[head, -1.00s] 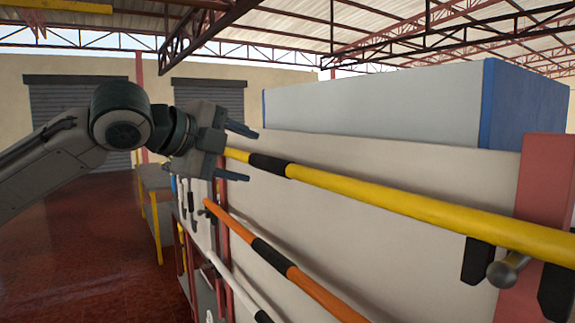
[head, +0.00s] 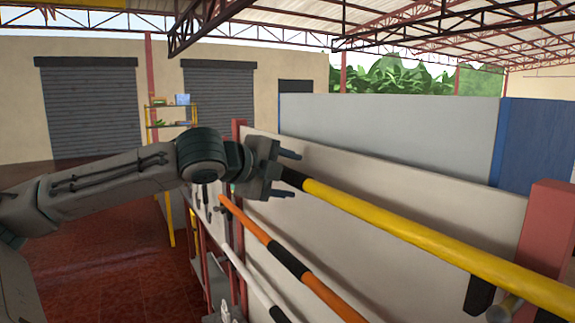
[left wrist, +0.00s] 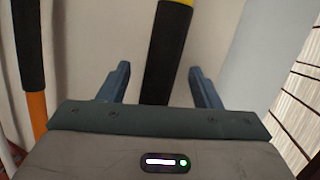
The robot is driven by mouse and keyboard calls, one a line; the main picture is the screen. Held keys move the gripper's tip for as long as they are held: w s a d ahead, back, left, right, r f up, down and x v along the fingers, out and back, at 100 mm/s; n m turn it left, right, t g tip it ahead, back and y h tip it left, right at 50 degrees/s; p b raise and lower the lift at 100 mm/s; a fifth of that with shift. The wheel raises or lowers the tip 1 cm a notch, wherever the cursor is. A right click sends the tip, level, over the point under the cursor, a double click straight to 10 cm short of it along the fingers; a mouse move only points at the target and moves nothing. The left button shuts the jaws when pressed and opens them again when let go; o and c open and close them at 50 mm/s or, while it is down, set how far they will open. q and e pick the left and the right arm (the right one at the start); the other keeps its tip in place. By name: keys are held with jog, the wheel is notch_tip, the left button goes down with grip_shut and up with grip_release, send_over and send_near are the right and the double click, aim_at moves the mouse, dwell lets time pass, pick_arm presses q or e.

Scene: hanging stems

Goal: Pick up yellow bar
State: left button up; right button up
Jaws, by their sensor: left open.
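The yellow bar (head: 430,237) with a black grip band (head: 294,177) runs from near my left gripper toward the lower right, in front of a pale panel. It rests on black hooks near a red post. My left gripper (head: 288,174) is open at the bar's black band. In the left wrist view, the black band (left wrist: 165,50) lies between the two blue-grey fingers (left wrist: 161,85), with a gap on each side, and some yellow (left wrist: 178,2) shows at the top edge. The bar's far end is hidden behind the gripper. My right gripper is not in view.
An orange bar (head: 247,218) with a black band hangs below the yellow one, and a white bar (head: 240,269) lower still. A red post (head: 548,225) stands at right. A yellow shelf (head: 171,120) stands far behind. Red floor is open at left.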

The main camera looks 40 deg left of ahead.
pick_arm(q)
jog(key=shift+w+d+f, duration=0.1)
jog(key=shift+w, duration=0.2)
jog(key=shift+s, duration=0.1)
jog(key=c, duration=1.3)
jog(key=shift+o, duration=0.2)
jog(key=shift+d, duration=0.1)
